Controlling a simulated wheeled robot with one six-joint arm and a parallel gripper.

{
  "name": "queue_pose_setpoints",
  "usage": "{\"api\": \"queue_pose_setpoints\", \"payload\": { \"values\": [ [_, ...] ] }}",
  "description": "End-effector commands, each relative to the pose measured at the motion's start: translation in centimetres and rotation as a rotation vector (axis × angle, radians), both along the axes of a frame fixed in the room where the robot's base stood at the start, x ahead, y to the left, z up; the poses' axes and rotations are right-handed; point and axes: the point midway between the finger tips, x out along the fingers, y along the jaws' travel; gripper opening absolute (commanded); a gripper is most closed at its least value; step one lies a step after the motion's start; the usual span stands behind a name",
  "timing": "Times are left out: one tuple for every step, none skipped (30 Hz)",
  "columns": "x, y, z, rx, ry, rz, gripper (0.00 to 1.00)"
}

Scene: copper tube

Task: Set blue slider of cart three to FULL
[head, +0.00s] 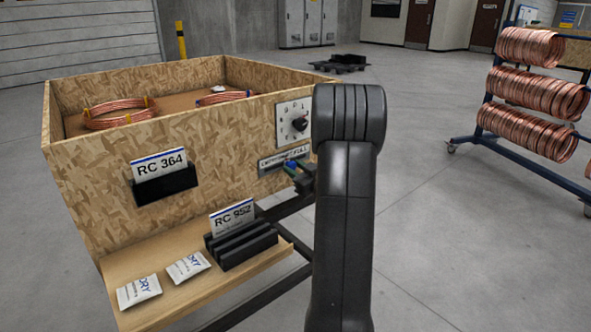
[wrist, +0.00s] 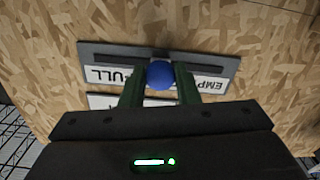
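The blue slider (wrist: 160,75) is a round knob in the slot of a grey plate (wrist: 228,66) on the cart's chipboard wall. In the wrist view the plate's lettering is upside down, with FULL at the left and EMPTY, partly covered, at the right. The knob sits near the middle of the slot. My gripper (wrist: 160,84) has its green fingers on both sides of the knob, closed against it. In the head view my gripper (head: 299,176) is at the plate (head: 284,160), beside my dark arm; there FULL is at the right. No cart number is readable.
Above the plate is a dial (head: 293,122) with a black knob. The cart (head: 90,190) holds copper coils (head: 118,113). Its front has an RC 364 card (head: 160,164); its shelf (head: 200,285) carries an RC 952 card (head: 232,218) and DRY packets. A coil rack (head: 535,90) stands right.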

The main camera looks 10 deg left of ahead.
Motion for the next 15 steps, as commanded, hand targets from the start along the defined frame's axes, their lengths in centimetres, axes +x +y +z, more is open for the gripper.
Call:
{"api": "queue_pose_setpoints", "payload": {
  "values": [
    [0.0,0.0,0.0,0.000,0.000,0.000,0.00],
    [0.0,0.0,0.0,0.000,0.000,0.000,0.00],
    [0.1,-0.1,0.0,0.000,0.000,-0.001,0.00],
    [0.3,-0.3,0.0,0.000,-0.001,-0.002,0.00],
    [0.6,-0.5,0.0,0.000,-0.001,-0.002,0.00],
    [1.2,-1.0,0.1,-0.001,-0.002,-0.003,0.00],
    [1.7,-1.3,0.1,0.001,-0.002,-0.004,0.00],
    [2.2,-1.8,0.1,0.000,-0.003,-0.004,0.00],
    [2.9,-2.3,0.1,-0.001,-0.002,-0.004,0.00],
    [3.3,-2.7,0.2,0.001,-0.002,-0.004,0.00],
    [3.8,-3.0,0.2,0.001,-0.002,-0.003,0.00],
    [4.2,-3.4,0.1,0.001,-0.002,-0.003,0.00],
    [4.5,-3.6,0.1,0.001,-0.002,-0.003,0.00],
    [4.8,-3.7,0.2,0.000,-0.002,-0.002,0.00],
    [5.0,-3.9,0.1,0.000,-0.002,-0.001,0.00]
  ]
}}
